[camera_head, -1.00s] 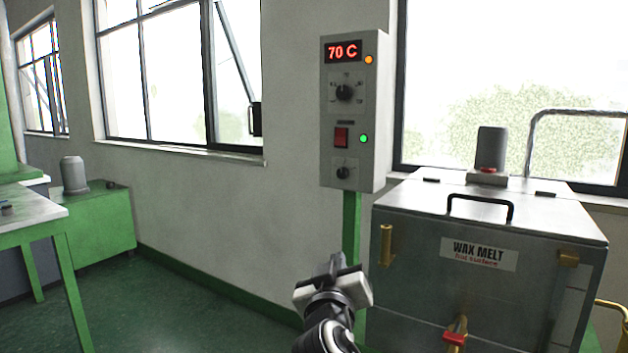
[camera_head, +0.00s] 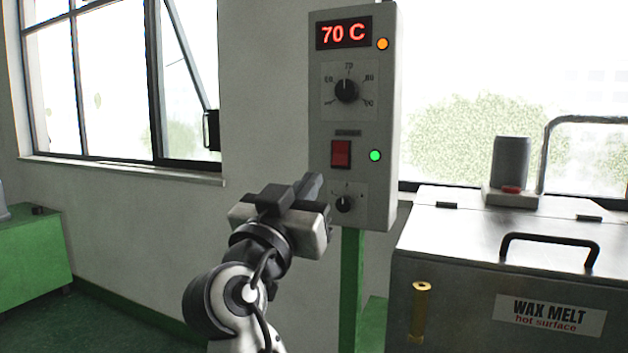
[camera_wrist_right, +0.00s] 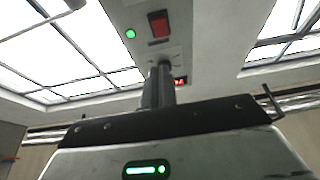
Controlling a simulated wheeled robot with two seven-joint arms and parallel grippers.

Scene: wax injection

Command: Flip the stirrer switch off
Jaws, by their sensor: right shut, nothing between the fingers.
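A grey control box (camera_head: 383,110) on a green post carries a red rocker switch (camera_head: 341,153) with a lit green lamp (camera_head: 375,155) beside it. The small label above the switch is too blurred to read. My right gripper (camera_head: 313,184) is shut and empty. Its fingertips appear just below and left of the switch in the head view, and I see no contact. The right wrist view shows the shut fingers (camera_wrist_right: 159,82) pointing at the box, with the red switch (camera_wrist_right: 159,23) and green lamp (camera_wrist_right: 130,34) above them. My left gripper is not in view.
The box also has a red "70 C" display (camera_head: 343,33), an orange lamp (camera_head: 382,44), a large dial (camera_head: 346,90) and a smaller knob (camera_head: 344,204). A metal wax melt tank (camera_head: 470,270) stands at right. The space left of the box is free.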

